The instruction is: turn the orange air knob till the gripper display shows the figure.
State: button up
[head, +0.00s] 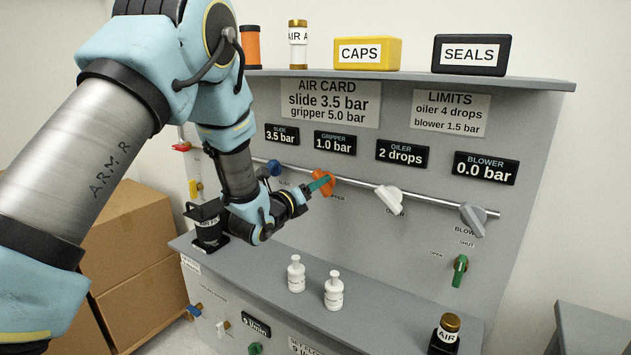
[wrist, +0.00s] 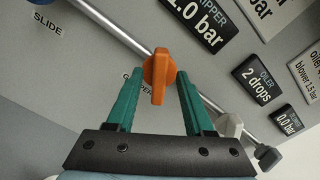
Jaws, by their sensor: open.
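The orange air knob (head: 322,183) sits on the metal rail of the grey panel, above the GRIPPER label. In the wrist view the orange knob (wrist: 159,76) stands between and just beyond the tips of my gripper's green fingers (wrist: 154,85), which are apart. In the head view my gripper (head: 320,184) reaches the knob from the left and partly covers it. The gripper display (head: 335,143) reads 1.0 bar. The air card (head: 330,103) says slide 3.5 bar and gripper 5.0 bar.
The blue slide knob (head: 273,167) is close on the left, the white oiler knob (head: 389,199) and grey blower knob (head: 473,219) on the right. The slide display (head: 281,134) reads 3.5 bar. Two white bottles (head: 296,274) stand on the ledge below.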

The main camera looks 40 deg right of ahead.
grip_shut()
dwell(0.5)
